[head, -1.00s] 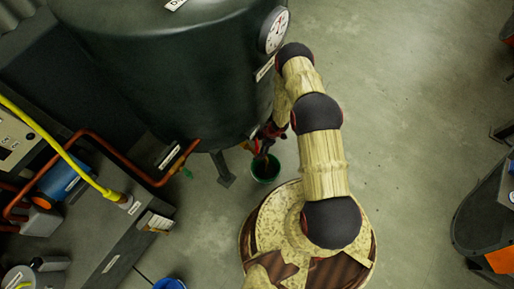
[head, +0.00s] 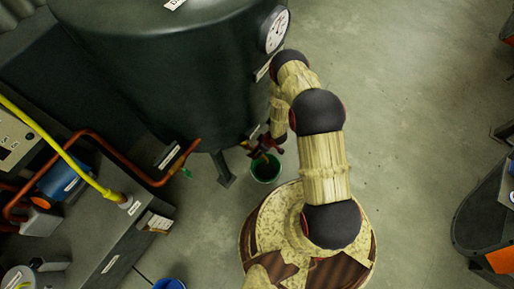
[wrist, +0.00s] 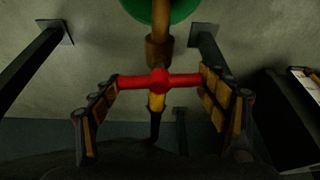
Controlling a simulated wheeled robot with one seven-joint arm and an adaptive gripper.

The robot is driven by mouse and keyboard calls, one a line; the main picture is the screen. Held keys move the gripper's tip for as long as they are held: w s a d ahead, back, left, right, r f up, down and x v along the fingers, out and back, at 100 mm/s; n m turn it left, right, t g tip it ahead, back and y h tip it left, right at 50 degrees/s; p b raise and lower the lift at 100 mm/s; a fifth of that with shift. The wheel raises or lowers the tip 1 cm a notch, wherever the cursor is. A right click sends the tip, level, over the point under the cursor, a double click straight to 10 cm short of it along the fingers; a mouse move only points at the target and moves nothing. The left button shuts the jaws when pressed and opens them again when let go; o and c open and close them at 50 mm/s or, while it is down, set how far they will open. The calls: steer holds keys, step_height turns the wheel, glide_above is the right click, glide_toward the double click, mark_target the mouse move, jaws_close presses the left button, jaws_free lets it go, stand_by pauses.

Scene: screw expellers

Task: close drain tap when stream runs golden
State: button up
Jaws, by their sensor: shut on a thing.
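The drain tap's red cross handle (wrist: 160,80) shows in the middle of the wrist view, on a brass-coloured body. My gripper (wrist: 160,88) has one finger at each end of the handle and is shut on it. A golden-brown stream (wrist: 162,22) runs from the tap's spout (wrist: 159,52) into a green bucket (wrist: 187,10). In the head view the tap (head: 264,145) sits low at the dark tank's side, partly hidden by my arm. The green bucket (head: 265,171) stands on the floor beneath it.
The large dark tank (head: 170,75) carries a round gauge (head: 277,30). A blue bucket (head: 170,284) is at the bottom edge.

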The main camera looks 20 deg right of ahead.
steer(key=shift+m, duration=0.5)
steer(key=o, duration=1.2)
steer(key=shift+c, duration=0.2)
steer(key=v, duration=1.2)
steer(key=shift+s, duration=0.15)
steer(key=shift+a, duration=0.1)
